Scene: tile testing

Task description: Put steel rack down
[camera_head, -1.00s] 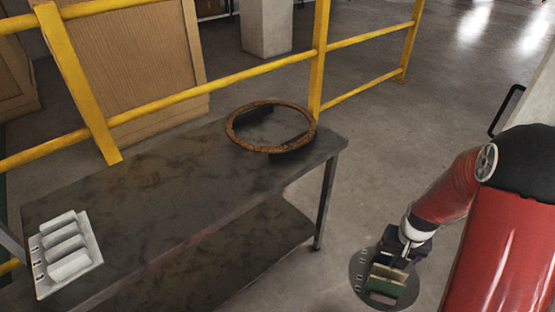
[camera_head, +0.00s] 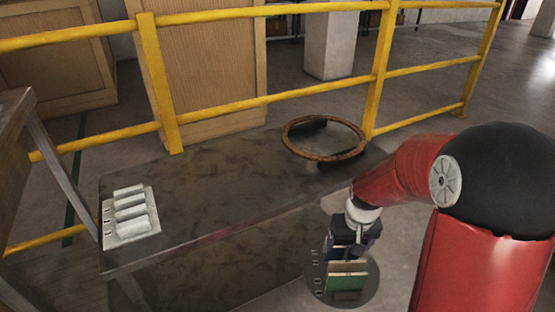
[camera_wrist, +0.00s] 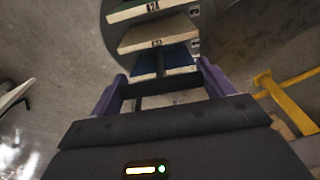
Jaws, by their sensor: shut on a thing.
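The steel rack (camera_head: 371,286) is a round grey plate with slots, carrying green, tan and dark tiles. My gripper (camera_head: 346,252) is shut on the rack's middle and holds it up off the ground, in front of the table's right end. In the wrist view the rack (camera_wrist: 118,30) lies beyond my gripper (camera_wrist: 160,88), with pale numbered tiles and a blue one on it. The exact grip point is partly hidden by my fingers.
Another table-like edge (camera_head: 12,110) stands at far left.

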